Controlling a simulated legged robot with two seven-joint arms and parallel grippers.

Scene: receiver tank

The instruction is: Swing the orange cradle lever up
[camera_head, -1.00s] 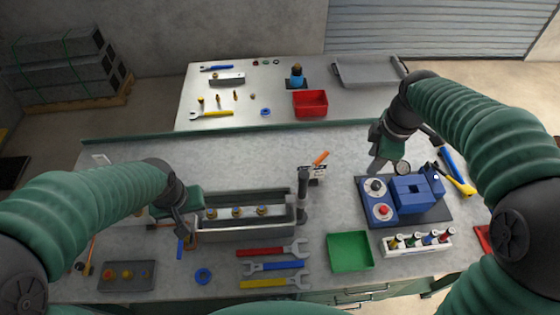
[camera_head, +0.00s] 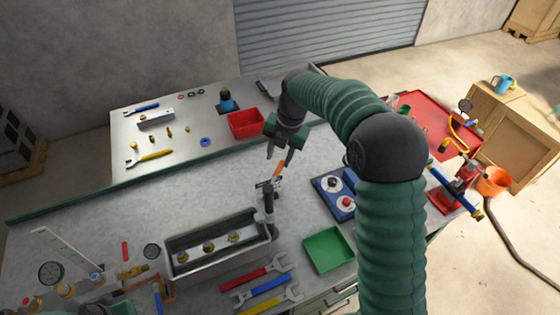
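The orange cradle lever (camera_head: 278,170) is a short bar sticking up at a tilt from the small cradle behind the dark post (camera_head: 269,200), at the right end of the grey receiver tank (camera_head: 180,263). My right gripper (camera_head: 279,160) comes down from above, its two dark fingers spread. Its fingertips are at the top of the lever; I cannot tell whether they touch it. Nothing is held between the fingers.
A green tray (camera_head: 328,251) and blue-based unit (camera_head: 331,188) stand right of the tank. Several wrenches (camera_head: 255,273) lie in front. A red bin (camera_head: 246,122) stands on the far table. Gauges and brass fittings (camera_head: 131,271) are at the left. The bench behind the tank is clear.

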